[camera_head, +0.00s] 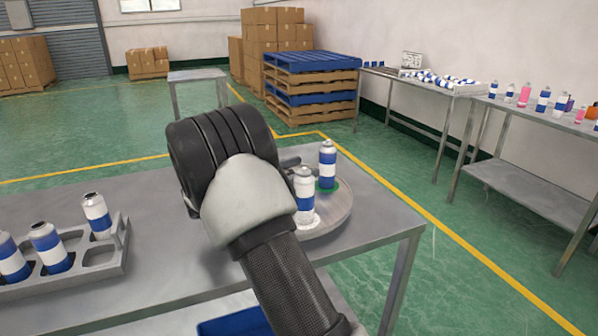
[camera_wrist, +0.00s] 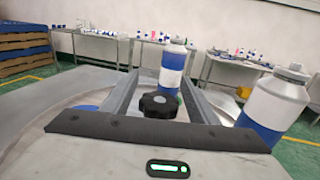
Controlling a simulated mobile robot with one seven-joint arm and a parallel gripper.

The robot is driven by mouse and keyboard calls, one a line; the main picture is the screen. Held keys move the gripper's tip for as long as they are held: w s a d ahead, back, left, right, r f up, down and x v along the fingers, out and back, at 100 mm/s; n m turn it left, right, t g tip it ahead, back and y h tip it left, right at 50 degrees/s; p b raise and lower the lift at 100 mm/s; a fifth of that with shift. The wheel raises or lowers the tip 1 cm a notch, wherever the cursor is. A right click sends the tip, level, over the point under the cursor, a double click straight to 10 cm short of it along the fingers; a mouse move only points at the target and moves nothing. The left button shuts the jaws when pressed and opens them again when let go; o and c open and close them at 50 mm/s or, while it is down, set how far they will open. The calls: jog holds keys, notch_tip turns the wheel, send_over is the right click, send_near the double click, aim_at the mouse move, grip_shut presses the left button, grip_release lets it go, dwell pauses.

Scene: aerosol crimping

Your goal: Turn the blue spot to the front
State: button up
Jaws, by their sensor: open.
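The round grey turntable (camera_head: 338,217) is on the near table's right part. A black lobed knob (camera_wrist: 158,106) stands between the two open fingers of my gripper (camera_wrist: 162,80); I cannot tell whether they touch it. The blue spot (camera_wrist: 88,108) shows partly on the turntable, left of the left finger; in the head view my arm hides it. A blue-and-white can (camera_head: 327,160) stands upright on the green spot (camera_head: 328,186), beyond the knob in the wrist view (camera_wrist: 173,68). Another can (camera_head: 304,185) stands on a white spot (camera_head: 308,218), close on the right in the wrist view (camera_wrist: 275,105).
A grey rack (camera_head: 100,258) with several cans stands on the table's left. My arm covers the table's middle. Side tables (camera_head: 425,82) with cans and bottles line the right wall. Stacked pallets (camera_head: 310,80) stand behind. A blue bin (camera_head: 235,323) shows below the table.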

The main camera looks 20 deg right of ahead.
jog(key=shift+d, duration=0.15)
grip_shut()
